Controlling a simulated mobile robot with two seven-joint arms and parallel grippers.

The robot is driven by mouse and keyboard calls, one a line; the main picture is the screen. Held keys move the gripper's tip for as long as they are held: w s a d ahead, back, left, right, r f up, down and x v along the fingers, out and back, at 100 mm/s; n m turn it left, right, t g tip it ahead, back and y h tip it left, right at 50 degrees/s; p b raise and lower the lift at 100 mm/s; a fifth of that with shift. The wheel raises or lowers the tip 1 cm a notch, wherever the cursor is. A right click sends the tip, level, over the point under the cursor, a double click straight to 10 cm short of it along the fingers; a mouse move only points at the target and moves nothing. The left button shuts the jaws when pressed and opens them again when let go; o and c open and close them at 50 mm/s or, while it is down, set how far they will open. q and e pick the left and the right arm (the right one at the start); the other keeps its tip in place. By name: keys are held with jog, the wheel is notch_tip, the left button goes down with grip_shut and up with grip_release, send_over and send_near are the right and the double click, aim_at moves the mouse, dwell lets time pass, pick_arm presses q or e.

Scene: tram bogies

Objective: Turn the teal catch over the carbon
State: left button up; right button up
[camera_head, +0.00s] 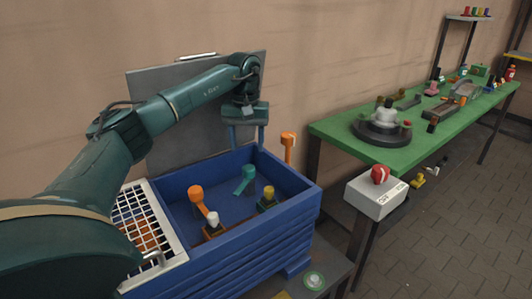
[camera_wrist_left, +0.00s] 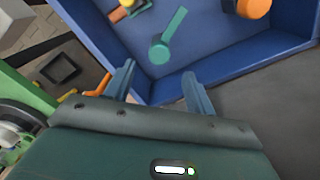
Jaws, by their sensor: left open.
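The teal catch (camera_head: 244,178) has a round head and a flat arm and sits inside the blue crate (camera_head: 255,235), near its back wall. In the left wrist view the teal catch (camera_wrist_left: 160,49) lies just beyond my fingers, its arm pointing up and to the right. My left gripper (camera_head: 247,146) is open and empty, above the crate's back edge; the left wrist view shows its two fingers (camera_wrist_left: 158,82) spread and apart from the catch. I cannot tell for sure which part is the carbon. My right gripper is not in view.
In the crate stand an orange catch (camera_head: 197,194), a white-topped piece (camera_head: 212,218) and a yellow-topped piece (camera_head: 268,193). A white grid (camera_head: 145,225) lies at the left. A green table (camera_head: 330,128) and a box with a red button (camera_head: 379,175) stand at the right.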

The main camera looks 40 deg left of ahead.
aim_at(248, 168)
pick_arm(q)
jog(key=shift+w+f, duration=0.15)
jog(key=shift+s+f, duration=0.2)
jog(key=shift+f, duration=3.4)
jog(key=shift+c, duration=0.4)
grip_shut()
